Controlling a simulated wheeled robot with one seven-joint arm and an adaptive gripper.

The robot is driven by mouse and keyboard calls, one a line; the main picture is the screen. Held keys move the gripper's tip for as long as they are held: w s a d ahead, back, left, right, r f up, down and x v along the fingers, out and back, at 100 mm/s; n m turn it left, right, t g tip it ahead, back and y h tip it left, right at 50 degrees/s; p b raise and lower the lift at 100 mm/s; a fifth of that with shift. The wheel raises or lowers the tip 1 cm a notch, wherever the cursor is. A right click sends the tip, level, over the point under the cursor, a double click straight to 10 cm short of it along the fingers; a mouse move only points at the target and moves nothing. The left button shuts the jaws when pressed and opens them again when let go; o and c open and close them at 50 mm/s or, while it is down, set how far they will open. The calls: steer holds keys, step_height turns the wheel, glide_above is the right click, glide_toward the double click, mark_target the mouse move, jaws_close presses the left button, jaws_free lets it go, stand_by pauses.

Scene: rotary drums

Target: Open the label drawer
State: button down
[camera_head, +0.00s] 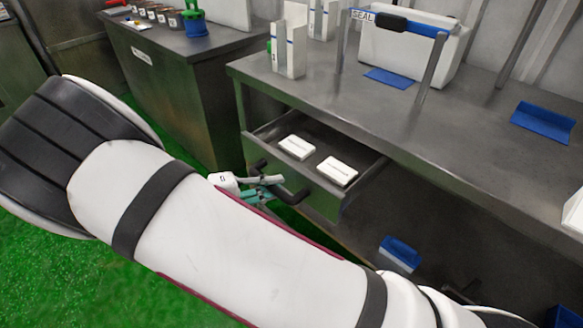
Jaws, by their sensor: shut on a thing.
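The label drawer (321,193) is under the grey metal bench and stands pulled out, with its inside showing. Two white label stacks (297,147) and (337,171) lie in it. A dark bar handle (293,194) runs along its front. My gripper (272,188) is at the drawer front, shut on the handle near its middle. My white arm crosses the lower part of the view and hides the gripper's base and some of the floor below the drawer.
The bench top (340,97) carries white holders (289,45), a blue-barred sealing frame (420,28) and blue pads (543,122). A second cabinet (165,85) stands at the left. A blue-and-white item (400,253) sits below the bench. Green floor (70,265) is open at lower left.

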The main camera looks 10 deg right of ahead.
steer(key=shift+s+a, duration=0.75)
steer(key=shift+a, duration=0.3)
steer(key=shift+s+a, duration=0.7)
steer(key=shift+a, duration=0.3)
steer(key=c, duration=1.5)
jaws_free()
steer(key=v, duration=1.2)
